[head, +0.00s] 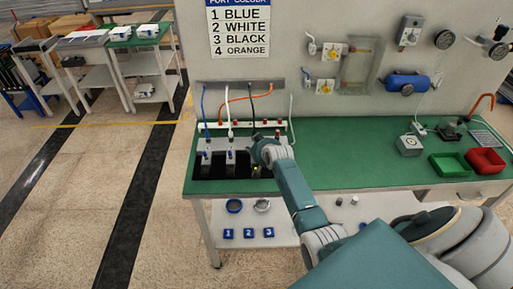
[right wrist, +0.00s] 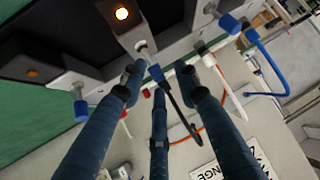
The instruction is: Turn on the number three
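A sign (head: 239,30) lists 1 blue, 2 white, 3 black, 4 orange. Grey units with coloured cables stand in a row at the bench's left end. My right gripper (head: 262,150) is at the black-cable unit, partly covering it and the unit to its right. In the right wrist view my right gripper (right wrist: 158,78) has its three fingers spread, with nothing clearly held. A black cable (right wrist: 178,112) with a blue-sleeved end shows between them. The pale unit ahead has a bright amber lamp (right wrist: 121,13) and a small metal part (right wrist: 142,47). My left gripper is out of view.
The green bench top (head: 350,155) is clear in the middle. Green (head: 449,165) and red (head: 486,160) bins stand at its right. A blue cylinder (head: 406,83) hangs on the wall panel. Numbered blue blocks (head: 248,233) lie on the lower shelf.

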